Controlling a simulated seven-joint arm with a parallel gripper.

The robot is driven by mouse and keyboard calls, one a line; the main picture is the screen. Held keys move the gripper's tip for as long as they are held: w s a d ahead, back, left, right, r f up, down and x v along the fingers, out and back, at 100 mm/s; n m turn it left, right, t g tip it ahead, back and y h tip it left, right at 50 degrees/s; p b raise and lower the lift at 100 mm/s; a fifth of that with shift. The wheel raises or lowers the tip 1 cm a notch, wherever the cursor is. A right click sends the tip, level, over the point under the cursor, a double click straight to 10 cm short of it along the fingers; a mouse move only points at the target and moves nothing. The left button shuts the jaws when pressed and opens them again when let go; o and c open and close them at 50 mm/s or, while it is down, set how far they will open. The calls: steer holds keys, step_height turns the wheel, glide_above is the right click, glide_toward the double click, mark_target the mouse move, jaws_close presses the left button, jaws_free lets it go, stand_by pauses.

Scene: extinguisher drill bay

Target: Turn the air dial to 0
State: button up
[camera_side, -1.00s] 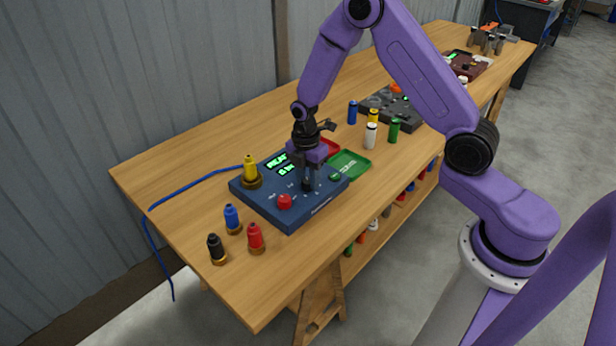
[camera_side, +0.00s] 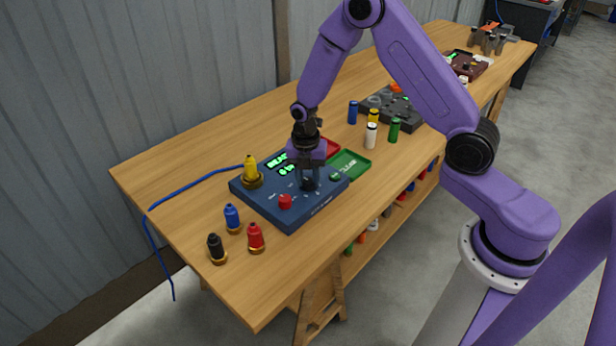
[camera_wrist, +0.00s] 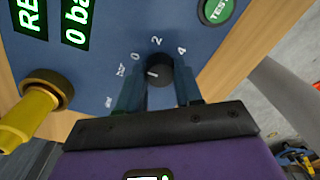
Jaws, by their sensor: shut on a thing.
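The blue control box (camera_side: 268,209) stands on the bench in the side view. Its air dial is the black round knob (camera_wrist: 160,73) in the wrist view, with printed marks 0, 2 and 4 around its far side. A short white line on the knob sits left of its middle; which mark it points at is hard to tell. My gripper (camera_side: 309,184) reaches down onto the box, its two fingers on either side of the knob and shut on it. The green display (camera_wrist: 75,25) reads "0 ba", partly cut off.
A red knob (camera_side: 285,201), a yellow fitting (camera_side: 251,176) with a blue hose and a green TEST button (camera_wrist: 217,10) are on the box. Blue (camera_side: 232,218), black and red fittings stand left of it. A green tray (camera_side: 350,164) lies behind it, near several small cylinders.

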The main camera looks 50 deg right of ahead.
mark_target(305, 181)
steer(key=shift+a, duration=0.1)
steer(key=o, duration=1)
steer(key=shift+o, duration=0.2)
step_height(305, 181, up, 17)
steer(key=shift+w+a+r, duration=0.2)
steer(key=shift+w, duration=0.15)
